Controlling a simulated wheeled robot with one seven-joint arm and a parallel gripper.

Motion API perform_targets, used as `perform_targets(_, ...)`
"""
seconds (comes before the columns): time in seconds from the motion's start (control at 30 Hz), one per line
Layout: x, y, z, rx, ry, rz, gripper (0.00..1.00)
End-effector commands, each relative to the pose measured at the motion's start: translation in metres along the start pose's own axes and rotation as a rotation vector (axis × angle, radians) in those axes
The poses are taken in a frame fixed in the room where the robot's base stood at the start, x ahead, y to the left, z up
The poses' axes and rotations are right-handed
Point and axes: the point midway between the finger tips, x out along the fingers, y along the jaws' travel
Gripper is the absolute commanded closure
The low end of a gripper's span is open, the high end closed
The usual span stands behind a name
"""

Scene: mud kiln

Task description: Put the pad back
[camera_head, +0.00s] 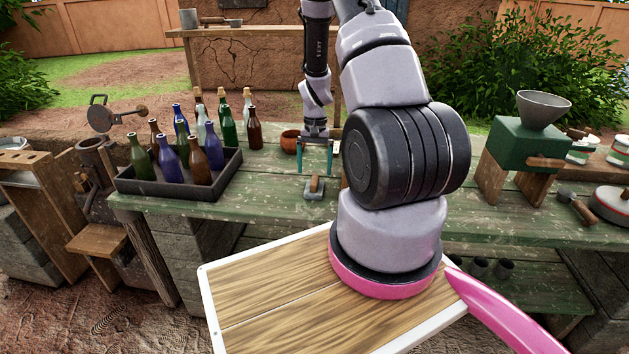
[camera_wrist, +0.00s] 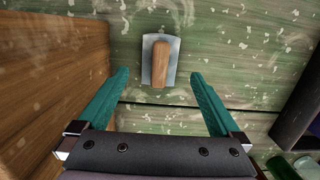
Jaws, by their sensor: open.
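The pad (camera_head: 314,188) is a small grey metal plate with a wooden handle on top. It lies on the green worn tabletop (camera_head: 272,182), near the front edge. In the wrist view the pad (camera_wrist: 173,60) lies flat, its handle upright in the picture and between the lines of the two fingers. My gripper (camera_head: 315,158) has teal fingers pointing down just above and behind the pad. In the wrist view my gripper (camera_wrist: 159,76) is open and empty, its fingers apart on either side of the pad, not touching it.
A dark tray (camera_head: 150,188) of several bottles stands left of the gripper. A terracotta bowl (camera_head: 290,142) sits just behind it. A green grinder with a funnel (camera_head: 525,145) stands at the right. In the wrist view a brown wooden surface (camera_wrist: 50,75) lies close on the left.

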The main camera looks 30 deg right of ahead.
Motion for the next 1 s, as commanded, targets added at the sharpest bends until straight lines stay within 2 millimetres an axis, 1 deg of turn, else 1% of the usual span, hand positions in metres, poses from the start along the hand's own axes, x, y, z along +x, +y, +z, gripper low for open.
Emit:
perform_targets(0.03, -0.012, 0.000, -0.001, 0.000, 0.004, -0.001, 0.00)
perform_targets(0.2, -0.040, 0.000, -0.001, 0.001, 0.002, -0.001, 0.00)
perform_targets(0.3, -0.049, 0.000, -0.001, 0.002, 0.001, -0.001, 0.00)
perform_targets(0.53, -0.059, -0.001, 0.000, 0.000, 0.004, -0.003, 0.00)
perform_targets(0.57, -0.063, -0.002, 0.001, -0.001, 0.009, -0.006, 0.00)
perform_targets(0.6, -0.072, -0.005, 0.002, -0.005, 0.019, -0.013, 0.00)
perform_targets(0.67, -0.091, -0.010, 0.006, -0.012, 0.041, -0.029, 0.00)
perform_targets(0.77, -0.138, -0.021, 0.020, -0.028, 0.093, -0.068, 0.00)
perform_targets(0.8, -0.159, -0.025, 0.028, -0.036, 0.117, -0.086, 0.00)
perform_targets(0.87, -0.190, -0.030, 0.043, -0.050, 0.152, -0.113, 0.00)
perform_targets(0.9, -0.209, -0.033, 0.053, -0.060, 0.177, -0.132, 0.00)
perform_targets(0.97, -0.237, -0.036, 0.070, -0.075, 0.211, -0.159, 0.00)
perform_targets(1.0, -0.254, -0.037, 0.082, -0.085, 0.235, -0.177, 0.00)
